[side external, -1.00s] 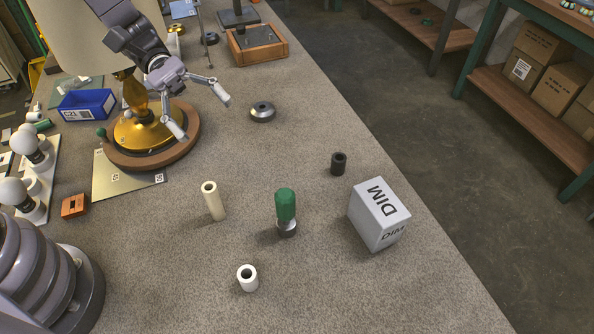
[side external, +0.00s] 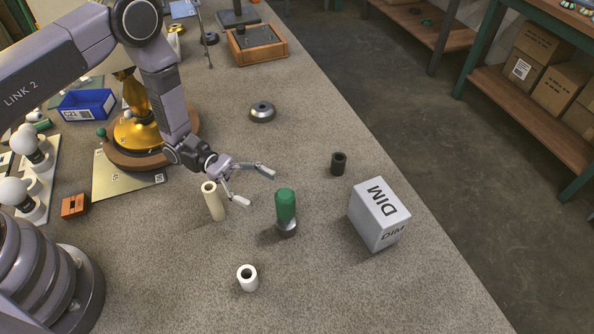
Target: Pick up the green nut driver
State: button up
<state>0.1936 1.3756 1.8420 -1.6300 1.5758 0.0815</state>
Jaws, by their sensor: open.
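The green nut driver (side external: 286,206) stands upright on the grey bench, green handle up, with a metallic and dark lower end. My gripper (side external: 257,188) is open and empty. Its two light fingers point right, toward the driver's handle, and appear a short way to the left of it. No contact shows between the fingers and the driver. My gripper partly overlaps the cream tube in the picture.
A cream tube (side external: 215,203) stands just left of the driver, close to my gripper. A white tube (side external: 247,279) stands in front, a black tube (side external: 338,164) behind right. A white DIM box (side external: 378,215) is to the right. A metal disc (side external: 262,111) lies behind. The lamp base (side external: 140,150) is left.

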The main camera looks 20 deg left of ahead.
aim_at(286, 202)
jog(key=d, duration=0.4)
jog(key=s+d, duration=0.1)
jog(key=d, duration=0.1)
jog(key=shift+d, duration=0.2)
grip_shut()
